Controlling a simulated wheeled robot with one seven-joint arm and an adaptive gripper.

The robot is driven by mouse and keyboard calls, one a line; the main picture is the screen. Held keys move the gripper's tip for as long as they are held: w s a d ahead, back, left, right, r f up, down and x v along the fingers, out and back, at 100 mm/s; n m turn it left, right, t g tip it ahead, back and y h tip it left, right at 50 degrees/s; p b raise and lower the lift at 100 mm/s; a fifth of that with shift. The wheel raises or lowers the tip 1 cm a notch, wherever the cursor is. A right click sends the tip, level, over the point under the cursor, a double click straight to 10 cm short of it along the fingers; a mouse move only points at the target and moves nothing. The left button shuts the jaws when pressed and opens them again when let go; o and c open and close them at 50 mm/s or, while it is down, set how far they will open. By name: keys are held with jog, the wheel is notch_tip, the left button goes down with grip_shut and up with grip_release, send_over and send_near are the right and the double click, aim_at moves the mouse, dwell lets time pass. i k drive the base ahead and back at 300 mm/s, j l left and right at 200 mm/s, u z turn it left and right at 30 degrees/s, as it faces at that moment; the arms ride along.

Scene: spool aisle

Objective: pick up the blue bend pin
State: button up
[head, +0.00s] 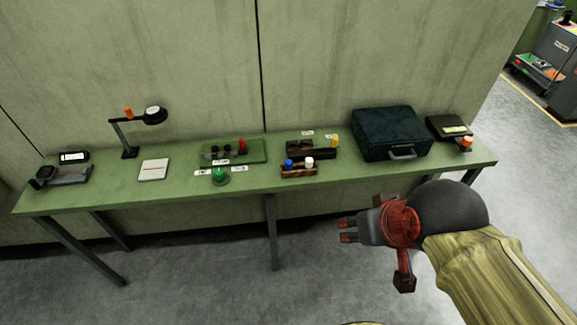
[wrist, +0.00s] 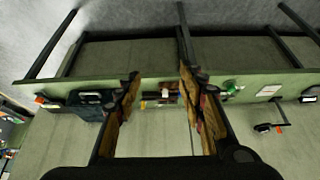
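The blue bend pin (head: 289,164) stands upright at the left end of a small brown wooden rack (head: 299,173) near the front edge of the green table. A white pin (head: 309,162) stands beside it in the same rack. My gripper (head: 347,231) is in front of the table, right of the rack and well apart from it. In the wrist view, which shows the scene upside down, the gripper's two fingers (wrist: 160,84) are spread wide with nothing held. The racks show small between them, and I cannot make out the blue pin there.
Behind is a dark rack (head: 312,150) with a yellow pin (head: 334,141). A green board (head: 247,156) with a red pin and a green knob (head: 220,175) stand left. A dark case (head: 390,133) stands right. A lamp (head: 129,137) is farther left. The table's front edge is near the rack.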

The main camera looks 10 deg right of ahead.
aim_at(288, 162)
jog(key=z, duration=0.45)
jog(key=j+z, duration=0.4)
jog(key=k+j+z, duration=0.15)
jog(key=j+z, duration=0.25)
jog(key=k+j+z, duration=0.15)
jog(key=z, duration=0.25)
jog(key=k+j, duration=0.2)
jog(key=j, duration=0.15)
